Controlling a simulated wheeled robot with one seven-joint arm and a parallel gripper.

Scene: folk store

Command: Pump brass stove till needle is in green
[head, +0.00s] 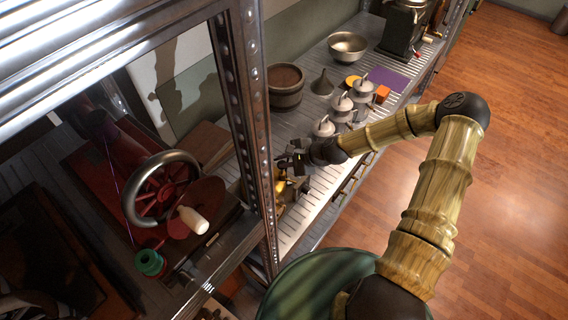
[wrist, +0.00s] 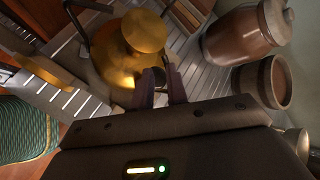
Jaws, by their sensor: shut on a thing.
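The brass stove (wrist: 118,62) stands on the slatted metal shelf in the wrist view, with its round brass top facing the camera. In the head view only a small glowing brass part of it (head: 280,187) shows, beside the shelf post and below my gripper. My gripper (head: 293,162) is at the stove's side. In the wrist view my gripper (wrist: 161,86) has its dark fingers close together against the stove, shut on a small part that looks like the pump knob. The fingers hide most of that part. I cannot make out a gauge face or needle in either view.
A metal post (head: 246,120) stands close left of my gripper. Silver pots (head: 342,104), a wooden tub (head: 285,90), a funnel (head: 321,86) and a metal bowl (head: 347,46) stand farther along the shelf. A red wheel machine (head: 160,190) fills the left bay. Open floor lies right.

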